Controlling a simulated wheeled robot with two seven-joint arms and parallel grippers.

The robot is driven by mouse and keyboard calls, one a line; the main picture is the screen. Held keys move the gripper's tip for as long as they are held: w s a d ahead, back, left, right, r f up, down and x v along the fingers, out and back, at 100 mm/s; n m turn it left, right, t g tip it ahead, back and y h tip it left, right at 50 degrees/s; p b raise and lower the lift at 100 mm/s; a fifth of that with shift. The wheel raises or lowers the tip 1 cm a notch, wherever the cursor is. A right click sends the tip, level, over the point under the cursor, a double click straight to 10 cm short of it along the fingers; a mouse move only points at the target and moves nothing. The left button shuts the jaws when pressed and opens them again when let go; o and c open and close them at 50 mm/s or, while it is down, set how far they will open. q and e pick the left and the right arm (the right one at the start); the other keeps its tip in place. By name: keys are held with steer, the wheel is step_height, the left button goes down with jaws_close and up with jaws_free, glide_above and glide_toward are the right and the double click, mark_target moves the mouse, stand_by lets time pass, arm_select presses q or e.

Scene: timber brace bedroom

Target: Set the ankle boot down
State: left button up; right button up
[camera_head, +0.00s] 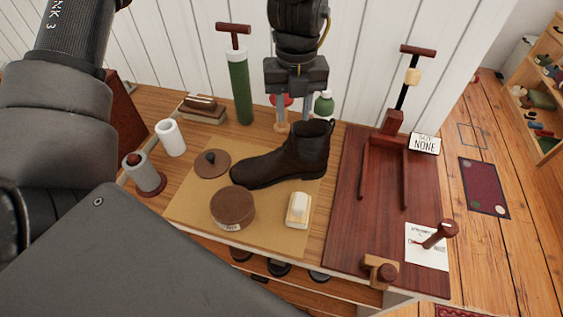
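The dark brown ankle boot (290,158) appears to stand upright on the tan mat (190,205), toe to the left and shaft to the right. My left gripper (297,103) points down just above and behind the boot's shaft. A small gap seems to show between the fingertips and the boot's top rim. My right gripper is not in view.
On the mat are a round brown tin (233,206), its lid (212,163) and a pale block (298,209). A green cylinder pump (240,85) and green bottle (324,104) stand behind. A dark red board with a boot jack (385,190) lies right.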

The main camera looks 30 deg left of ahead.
mark_target(291, 129)
arm_select(q)
steer(key=shift+a+f, duration=0.1)
steer(key=shift+f, duration=0.25)
steer(key=f, duration=0.2)
steer(key=f+p, duration=0.1)
steer(key=shift+a+f, duration=0.2)
steer(key=shift+f, duration=0.55)
steer(key=c, duration=0.7)
jaws_close()
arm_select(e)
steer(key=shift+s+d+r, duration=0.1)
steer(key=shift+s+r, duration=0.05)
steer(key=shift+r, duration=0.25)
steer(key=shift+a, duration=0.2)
